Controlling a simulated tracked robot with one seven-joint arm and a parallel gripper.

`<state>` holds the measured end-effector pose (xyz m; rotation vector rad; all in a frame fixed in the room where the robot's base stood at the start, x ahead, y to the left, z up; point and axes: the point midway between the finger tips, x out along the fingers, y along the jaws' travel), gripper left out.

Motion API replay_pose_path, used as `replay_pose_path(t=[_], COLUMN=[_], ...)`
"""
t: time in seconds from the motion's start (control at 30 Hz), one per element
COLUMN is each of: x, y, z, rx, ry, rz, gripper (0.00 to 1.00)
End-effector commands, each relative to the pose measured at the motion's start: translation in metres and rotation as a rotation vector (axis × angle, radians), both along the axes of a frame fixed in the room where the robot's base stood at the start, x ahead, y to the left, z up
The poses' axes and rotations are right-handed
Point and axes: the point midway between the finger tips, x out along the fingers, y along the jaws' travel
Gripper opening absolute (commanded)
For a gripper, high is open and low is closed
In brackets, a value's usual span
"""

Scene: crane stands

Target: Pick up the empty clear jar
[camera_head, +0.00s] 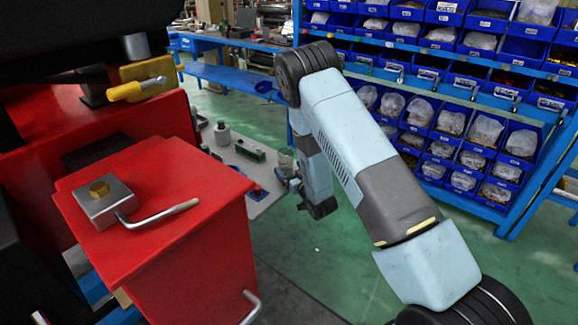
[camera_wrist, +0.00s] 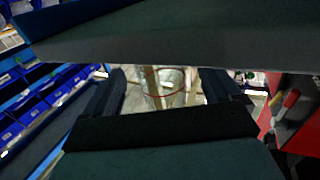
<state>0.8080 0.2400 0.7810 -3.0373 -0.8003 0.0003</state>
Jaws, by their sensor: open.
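The clear jar (camera_wrist: 168,88) shows in the wrist view between the two dark fingers of my gripper (camera_wrist: 165,78). It is see-through, with a thin red line across it and light brown behind or inside it. The fingers stand apart on its left and right, with a gap at each side. I cannot tell how deep between the fingers it is. In the head view the jar (camera_head: 285,162) is small and partly hidden by my gripper (camera_head: 288,180), at the right edge of a grey bench top.
A red cabinet (camera_head: 150,205) with a metal block and lever stands at left. Blue bin shelves (camera_head: 440,110) fill the right. Green floor lies between.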

Motion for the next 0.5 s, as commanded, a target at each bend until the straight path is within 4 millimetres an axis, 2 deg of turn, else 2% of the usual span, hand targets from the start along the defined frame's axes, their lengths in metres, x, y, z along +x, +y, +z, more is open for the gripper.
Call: replay_pose_path(t=[0.17, 0.5], x=[0.008, 0.044], y=[0.005, 0.025], z=[0.0, 0.002], rx=[-0.001, -0.001], ry=[0.0, -0.002], rz=[0.0, 0.0], gripper=[0.91, 0.91])
